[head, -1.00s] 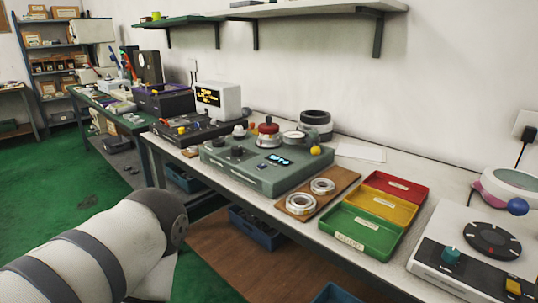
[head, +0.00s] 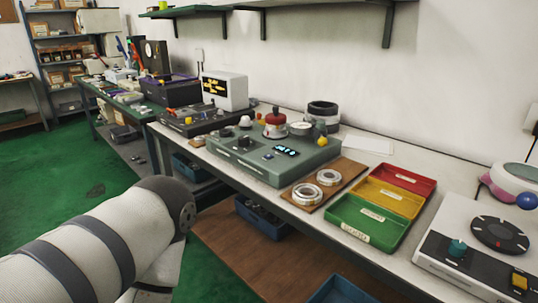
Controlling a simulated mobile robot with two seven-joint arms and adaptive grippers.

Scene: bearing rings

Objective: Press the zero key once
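A grey-green instrument box (head: 265,160) stands on the workbench, with a small lit blue-white display (head: 287,151) on its top. Small dark controls lie left of the display, too small to read, so I cannot tell which one is the zero key. A red-topped round fixture (head: 275,123) stands at its back. One white and grey arm of mine comes in from the lower left, in front of the bench and well apart from the instrument. Its gripper is outside the picture. My other gripper does not show either.
Two metal rings (head: 306,194) lie on a brown board. Right of it are red (head: 404,178), yellow (head: 390,195) and green (head: 370,219) trays. A white device with a dark dial (head: 498,233) stands at far right. Blue bins (head: 262,221) sit below the bench.

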